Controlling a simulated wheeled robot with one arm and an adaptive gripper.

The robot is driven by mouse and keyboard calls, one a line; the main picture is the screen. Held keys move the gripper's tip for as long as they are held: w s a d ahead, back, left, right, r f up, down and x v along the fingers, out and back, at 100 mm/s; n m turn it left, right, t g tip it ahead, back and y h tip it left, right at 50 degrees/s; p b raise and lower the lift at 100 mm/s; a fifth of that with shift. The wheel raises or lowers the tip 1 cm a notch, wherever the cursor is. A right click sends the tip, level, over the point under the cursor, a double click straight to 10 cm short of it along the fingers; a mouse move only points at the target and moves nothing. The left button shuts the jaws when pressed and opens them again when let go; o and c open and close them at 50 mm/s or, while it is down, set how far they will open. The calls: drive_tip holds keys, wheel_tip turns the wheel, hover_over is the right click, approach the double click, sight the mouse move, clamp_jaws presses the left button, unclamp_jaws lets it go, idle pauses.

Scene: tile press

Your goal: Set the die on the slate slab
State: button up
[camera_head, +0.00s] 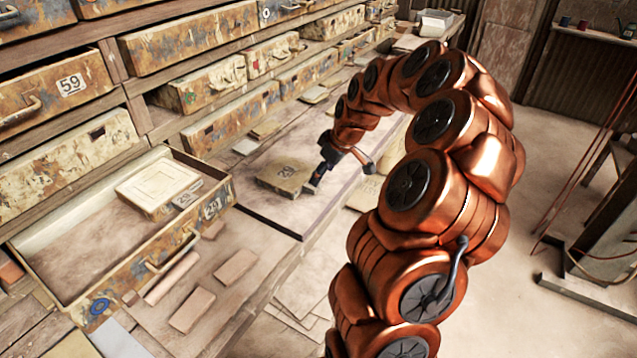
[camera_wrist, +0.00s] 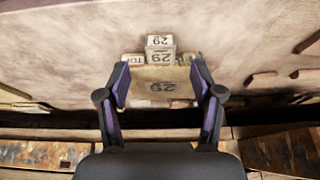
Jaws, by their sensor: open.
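The die (camera_head: 285,176), a worn ochre block marked 29, lies on the pale grey slate slab (camera_head: 262,212) on the bench. In the wrist view the die (camera_wrist: 160,92) shows several 29 marks and a TOP mark. My gripper (camera_head: 319,177) is at the die's right side in the head view. In the wrist view its two dark fingers (camera_wrist: 160,82) stand apart, one on each side of the die. The gripper is open; whether a finger touches the die I cannot tell. The slab's bare surface (camera_wrist: 230,50) fills much of the wrist view.
An open drawer (camera_head: 100,275) labelled 29 juts out at the left, holding a pale framed block (camera_head: 158,183). Loose tiles (camera_head: 235,267) lie on the bench in front. Rows of worn drawers (camera_head: 188,40) line the back. Open floor (camera_head: 505,210) lies at the right.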

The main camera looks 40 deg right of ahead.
drive_tip(key=b+v, duration=0.1)
drive_tip(key=v, duration=0.5)
drive_tip(key=shift+r, duration=0.35)
drive_tip(key=s+a+r+g, duration=0.15)
drive_tip(key=s+a, duration=0.35)
drive_tip(key=a, duration=0.6)
drive_tip(key=s+a+g, duration=0.2)
drive_tip(key=s+a, duration=0.2)
drive_tip(key=a, duration=0.7)
drive_tip(key=s+a+f+m+g, duration=0.1)
drive_tip(key=s+a+f+m, duration=0.1)
drive_tip(key=s, duration=0.7)
drive_tip(key=s+a+f+m+g+h, duration=0.1)
drive_tip(key=s+a, duration=0.4)
drive_tip(key=s, duration=0.5)
drive_tip(key=shift+s+f+m+g, duration=0.35)
drive_tip(key=shift+f+m, duration=0.05)
drive_tip(key=shift+f, duration=0.1)
drive_tip(key=shift+a, duration=0.1)
drive_tip(key=shift+c, duration=0.3)
